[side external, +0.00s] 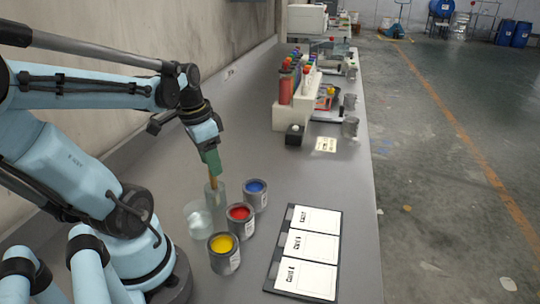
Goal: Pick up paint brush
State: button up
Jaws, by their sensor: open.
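My gripper (211,165) points down over the bench, its greenish fingers at the top of a thin brown handle. The handle (213,182), which looks like the paint brush, stands nearly upright in a grey-green glass jar (215,197). My gripper is open, with the fingers close around or just beside the handle's upper end; I cannot tell which. The brush's lower end is hidden in the jar. Cans of blue (256,195), red (240,220) and yellow (223,252) paint stand to the right of and in front of the jar.
A clear glass (198,219) stands next to the cans. A dark board with white cards (307,250) lies to the right. A white rack with colored bottles (293,114) and a small dark box (294,135) stand farther back. The bench's right edge is open.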

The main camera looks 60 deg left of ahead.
aim_at(215, 187)
jog(key=shift+w+a+f, duration=0.1)
jog(key=shift+w+f, duration=0.05)
jog(key=shift+f, duration=1)
jog(key=shift+w+a+f, duration=0.1)
jog(key=shift+f, duration=1.05)
grip_shut()
